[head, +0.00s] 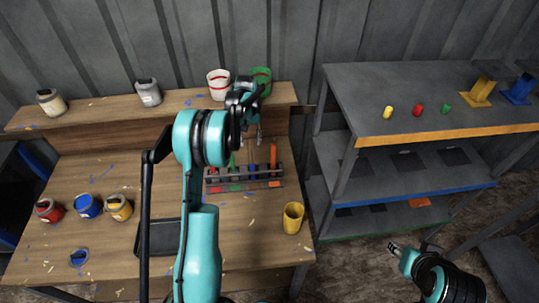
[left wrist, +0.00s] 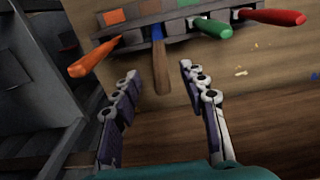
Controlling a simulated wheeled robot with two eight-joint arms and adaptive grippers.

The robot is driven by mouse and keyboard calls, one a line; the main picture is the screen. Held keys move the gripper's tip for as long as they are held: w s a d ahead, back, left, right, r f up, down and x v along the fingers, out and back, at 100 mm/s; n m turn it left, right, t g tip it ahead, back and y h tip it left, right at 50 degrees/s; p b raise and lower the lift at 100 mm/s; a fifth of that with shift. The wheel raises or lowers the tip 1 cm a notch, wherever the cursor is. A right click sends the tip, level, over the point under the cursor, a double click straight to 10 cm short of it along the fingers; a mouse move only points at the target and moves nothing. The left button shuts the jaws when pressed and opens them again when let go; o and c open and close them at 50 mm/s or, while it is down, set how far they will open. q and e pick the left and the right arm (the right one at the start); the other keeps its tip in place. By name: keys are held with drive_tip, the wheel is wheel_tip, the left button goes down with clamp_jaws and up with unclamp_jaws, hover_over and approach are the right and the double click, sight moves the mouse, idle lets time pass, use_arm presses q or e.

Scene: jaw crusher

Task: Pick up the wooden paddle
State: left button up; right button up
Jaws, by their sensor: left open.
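The wooden paddle (left wrist: 161,68) is a brown flat stick with a blue part, standing in the tool rack (left wrist: 182,25). In the left wrist view its free end points between the two fingers of my left gripper (left wrist: 160,72). The gripper is open, and the fingers look apart from the paddle on both sides. In the head view my left gripper (head: 257,135) is above the back of the rack (head: 244,181), and its arm hides part of that area. My right gripper (head: 395,248) is low at the right, over the floor, too small to read its jaws.
An orange handle (left wrist: 92,57), a green handle (left wrist: 211,27) and a red handle (left wrist: 275,17) stick out beside the paddle. A yellow cup (head: 293,218) stands right of the rack. Paint cans line the back shelf (head: 110,113). A grey shelf unit (head: 345,95) stands right.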

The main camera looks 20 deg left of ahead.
sight(251, 151)
use_arm(q)
wheel_tip(251, 151, down, 8)
drive_tip(key=shift+f+b, duration=0.1)
drive_tip(key=shift+b, duration=0.4)
drive_tip(key=shift+s, duration=0.1)
clamp_jaws()
